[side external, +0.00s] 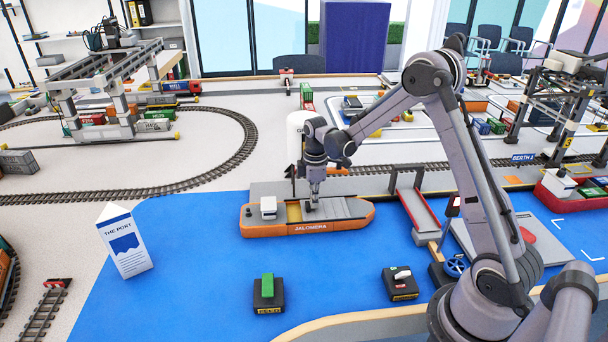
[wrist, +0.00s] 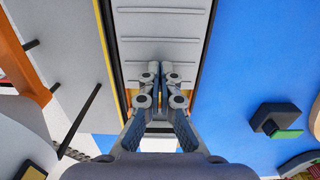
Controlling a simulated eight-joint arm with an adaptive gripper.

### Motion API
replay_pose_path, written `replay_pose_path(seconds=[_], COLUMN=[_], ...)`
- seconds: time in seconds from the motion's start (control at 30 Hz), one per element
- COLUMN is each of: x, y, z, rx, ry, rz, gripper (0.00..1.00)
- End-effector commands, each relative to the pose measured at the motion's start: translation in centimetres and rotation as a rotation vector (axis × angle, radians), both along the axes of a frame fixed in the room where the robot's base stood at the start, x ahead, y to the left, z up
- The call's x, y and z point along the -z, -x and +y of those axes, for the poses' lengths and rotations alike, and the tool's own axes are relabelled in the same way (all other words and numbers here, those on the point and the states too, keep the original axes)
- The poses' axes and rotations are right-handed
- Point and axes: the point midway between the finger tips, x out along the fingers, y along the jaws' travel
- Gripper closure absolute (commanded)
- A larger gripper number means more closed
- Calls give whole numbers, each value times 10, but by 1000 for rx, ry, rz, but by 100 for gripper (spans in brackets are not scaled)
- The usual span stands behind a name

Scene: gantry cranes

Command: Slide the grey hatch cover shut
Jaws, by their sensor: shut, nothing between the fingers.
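The grey ribbed hatch cover (side external: 345,208) lies on the deck of the orange ship marked JALOMERA (side external: 308,229), toward its right end. A yellow strip of the hold (side external: 293,212) shows uncovered between the cover and the white cabin (side external: 268,207). My gripper (side external: 311,207) points down at the cover's left end, beside the yellow strip. In the wrist view the cover (wrist: 160,22) runs ahead of my shut fingers (wrist: 160,72), which hold nothing. Whether the fingertips touch the cover cannot be told. The fingers hide part of the cover's near end.
A grey quay (side external: 270,188) runs behind the ship. A grey and red ramp (side external: 417,208) stands to its right. Two dark blocks, one with a green top (side external: 267,290) and one with a white lever (side external: 401,283), stand on the blue water in front. A white sign (side external: 124,241) stands left.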

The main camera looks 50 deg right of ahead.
Motion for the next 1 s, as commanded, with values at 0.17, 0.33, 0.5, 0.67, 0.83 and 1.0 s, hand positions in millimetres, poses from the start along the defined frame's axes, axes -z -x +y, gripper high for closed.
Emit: replay_pose_path(seconds=[0.17,0.33,0.5,0.67,0.83,1.0], x=[0,0,0,0,0,0], y=[-6,-11,-16,-21,-26,-31], z=[6,11,16,21,26,31], rx=[-1,-1,-1,-1,-1,-1], ry=[0,0,0,0,0,0], rz=[0,0,0,0,0,0], gripper=[100,100,100,100,100,100])
